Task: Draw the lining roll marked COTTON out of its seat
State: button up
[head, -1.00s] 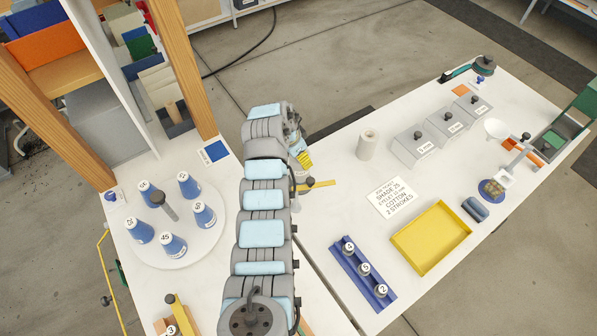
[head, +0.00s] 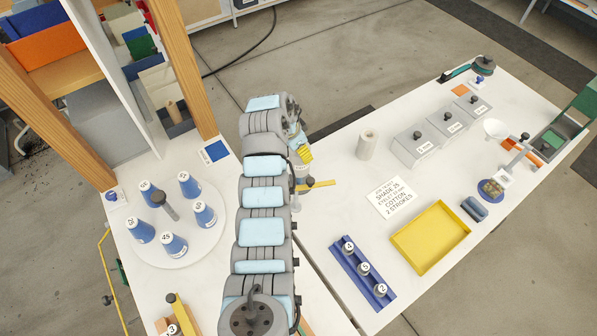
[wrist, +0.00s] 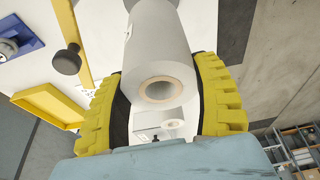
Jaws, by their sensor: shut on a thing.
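My gripper (wrist: 167,100) has its yellow fingers closed on both sides of a white roll (wrist: 158,52) with a tan core ring. The roll's end faces the wrist camera. A faint mark shows at the roll's upper left edge, but I cannot read it. In the head view my gripper (head: 304,157) is small and partly covered by my arm, beyond the yellow bar (head: 318,184). The roll's seat is not clearly seen, so I cannot tell whether the roll still touches it.
Another pale roll (head: 367,145) stands upright on the right table. A printed card (head: 391,197) naming COTTON, a yellow tray (head: 402,239) and a blue rack (head: 352,278) with knobbed pieces lie nearby. Blue cones (head: 189,186) stand on a round turntable (head: 160,258) at left.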

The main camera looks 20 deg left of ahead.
jog(key=shift+r+p, duration=0.3)
jog(key=shift+r, duration=2.45)
jog(key=shift+r, duration=0.2)
jog(key=shift+d, duration=0.15)
